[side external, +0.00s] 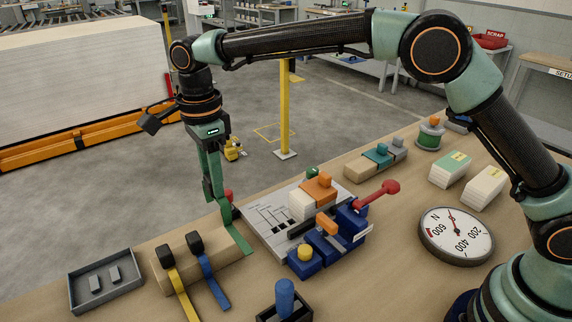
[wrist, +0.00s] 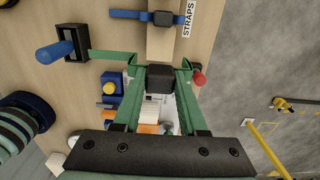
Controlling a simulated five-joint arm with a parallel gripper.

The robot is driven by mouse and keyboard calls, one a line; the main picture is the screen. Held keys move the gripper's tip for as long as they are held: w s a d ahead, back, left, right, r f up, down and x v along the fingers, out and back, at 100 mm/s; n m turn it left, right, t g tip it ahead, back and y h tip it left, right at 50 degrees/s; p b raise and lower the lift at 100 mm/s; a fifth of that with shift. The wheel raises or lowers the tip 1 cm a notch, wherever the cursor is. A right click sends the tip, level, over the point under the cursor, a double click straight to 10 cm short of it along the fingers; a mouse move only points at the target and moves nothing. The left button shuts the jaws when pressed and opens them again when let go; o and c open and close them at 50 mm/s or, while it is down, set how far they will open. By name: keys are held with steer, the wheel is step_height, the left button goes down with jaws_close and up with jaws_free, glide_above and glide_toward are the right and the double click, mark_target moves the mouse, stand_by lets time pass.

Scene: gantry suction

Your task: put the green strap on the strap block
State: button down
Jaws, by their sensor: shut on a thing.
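My gripper (side external: 226,212) points down and is shut on the green strap (side external: 238,238). In the wrist view, the gripper (wrist: 160,76) has the strap's dark buckle (wrist: 160,77) between its fingers, and the green band (wrist: 112,55) extends left. The strap block (side external: 218,270) is a tan wooden bar with a yellow strap (side external: 181,292) and a blue strap (side external: 213,287) over it. The green strap is at the block's right end, beside the blue strap. I cannot tell whether it touches the block. The block (wrist: 160,46) also shows in the wrist view, near a STRAPS label (wrist: 188,18).
A grey tray (side external: 78,290) with small parts stands left of the block. A blue handle (side external: 285,298) in a dark holder is in front. Right of the gripper are a grey panel (side external: 262,235), a blue fixture (side external: 306,262) and a red-handled lever (side external: 377,194). A dial (side external: 457,236) lies farther right.

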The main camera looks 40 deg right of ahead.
glide_toward(224, 237)
steer(key=shift+w, duration=0.1)
stand_by(0.5)
steer(key=shift+f, duration=3.1)
stand_by(1.0)
steer(key=shift+c, duration=1.9)
jaws_free()
step_height(224, 237, up, 12)
steer(key=shift+r, duration=0.1)
